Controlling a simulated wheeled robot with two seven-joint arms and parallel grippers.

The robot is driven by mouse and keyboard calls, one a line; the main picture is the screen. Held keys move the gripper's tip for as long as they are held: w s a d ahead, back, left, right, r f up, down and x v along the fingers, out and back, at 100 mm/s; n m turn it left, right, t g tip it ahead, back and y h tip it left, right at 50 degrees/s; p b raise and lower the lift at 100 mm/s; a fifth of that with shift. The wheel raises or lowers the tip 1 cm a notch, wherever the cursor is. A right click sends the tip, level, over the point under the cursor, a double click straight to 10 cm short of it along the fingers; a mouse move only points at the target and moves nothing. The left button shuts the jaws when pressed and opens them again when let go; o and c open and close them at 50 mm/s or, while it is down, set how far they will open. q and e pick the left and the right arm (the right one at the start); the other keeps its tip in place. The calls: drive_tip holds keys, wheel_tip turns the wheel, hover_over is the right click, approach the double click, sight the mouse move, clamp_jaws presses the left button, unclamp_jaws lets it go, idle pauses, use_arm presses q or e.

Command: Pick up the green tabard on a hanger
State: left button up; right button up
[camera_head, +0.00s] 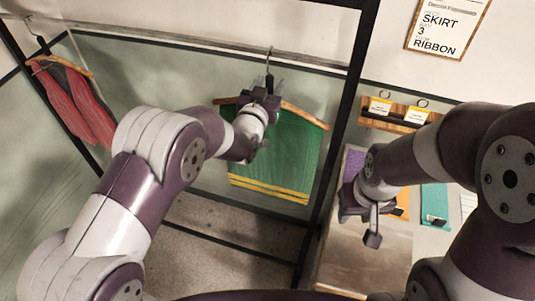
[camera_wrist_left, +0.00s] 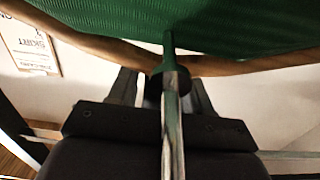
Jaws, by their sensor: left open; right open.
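The green tabard (camera_head: 290,150) with yellow stripes near its hem hangs from a wooden hanger (camera_head: 308,117) on the rail. My left gripper (camera_head: 266,84) is at the neck of the hanger, just under its hook (camera_head: 269,60). In the left wrist view, green cloth (camera_wrist_left: 230,25) fills the top and the hanger's wooden arms (camera_wrist_left: 95,42) run across. The hanger's metal stem (camera_wrist_left: 172,110) stands between the two open fingers of my left gripper (camera_wrist_left: 165,95), with gaps on both sides. My right gripper (camera_head: 370,222) is open and empty, at the right, in front of a table.
A red garment (camera_head: 75,100) hangs on another hanger at the far left. A dark rack post (camera_head: 345,120) stands right of the tabard. A wooden shelf (camera_head: 395,122) holds labelled cards. A sign (camera_head: 447,27) reads skirt, 3, ribbon. The table at right has coloured pieces, including a teal one (camera_head: 434,203).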

use_arm(q)
drive_tip(key=shift+s+d, duration=0.15)
drive_tip(key=shift+d, duration=0.1)
drive_tip(key=shift+s+d+r, duration=0.1)
drive_tip(key=shift+d, duration=0.05)
drive_tip(key=c, duration=0.5)
clamp_jaws()
drive_tip(key=shift+a, duration=0.2)
